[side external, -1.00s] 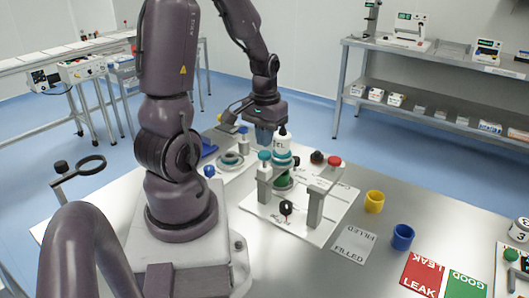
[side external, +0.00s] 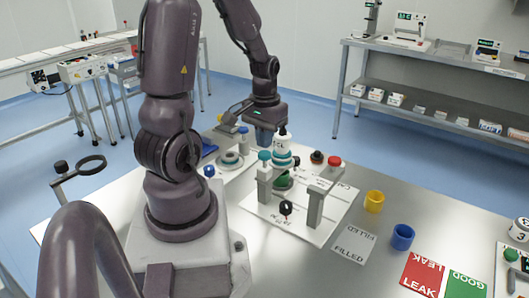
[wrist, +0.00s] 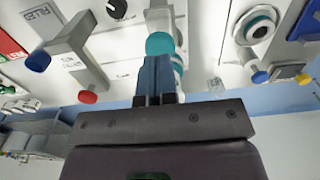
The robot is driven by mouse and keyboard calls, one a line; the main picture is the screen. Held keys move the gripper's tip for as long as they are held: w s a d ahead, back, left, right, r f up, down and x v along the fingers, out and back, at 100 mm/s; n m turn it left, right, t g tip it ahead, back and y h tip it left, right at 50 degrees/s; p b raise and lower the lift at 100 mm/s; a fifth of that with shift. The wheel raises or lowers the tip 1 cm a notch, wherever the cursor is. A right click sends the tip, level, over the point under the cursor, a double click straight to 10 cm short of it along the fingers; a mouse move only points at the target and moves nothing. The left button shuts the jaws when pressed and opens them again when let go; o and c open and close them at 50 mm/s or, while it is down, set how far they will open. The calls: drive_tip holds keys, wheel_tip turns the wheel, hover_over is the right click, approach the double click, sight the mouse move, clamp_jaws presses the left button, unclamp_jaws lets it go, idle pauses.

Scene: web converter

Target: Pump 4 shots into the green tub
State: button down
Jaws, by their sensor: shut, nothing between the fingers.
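A white pump bottle with a teal band (side external: 282,150) and a dark top stands upright in the fixture on the white panel. The green tub (side external: 283,181) sits low in the fixture beneath the bottle, partly hidden by the posts. My gripper (side external: 263,140) is shut and empty, fingers pointing down, just behind and left of the bottle. In the wrist view, the shut blue fingertips (wrist: 156,62) line up with a round teal knob (wrist: 160,43); I cannot tell whether they touch. That knob also tops a grey post (side external: 264,156) in the side view. The green tub is not clear in the wrist view.
A yellow tub (side external: 374,201) and a blue tub (side external: 402,237) stand right of the panel. The FILLED card (side external: 353,245), red LEAK card (side external: 421,275) and green GOOD card (side external: 464,285) lie in front. A grey post with a red knob (side external: 334,161) stands right of the bottle.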

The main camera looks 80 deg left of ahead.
sight(265, 152)
drive_tip(key=shift+f, duration=2.05)
drive_tip(key=shift+r, duration=2.25)
drive_tip(key=shift+f, duration=0.25)
drive_tip(key=shift+f, duration=2)
drive_tip(key=shift+r, duration=2.25)
drive_tip(key=shift+f, duration=0.25)
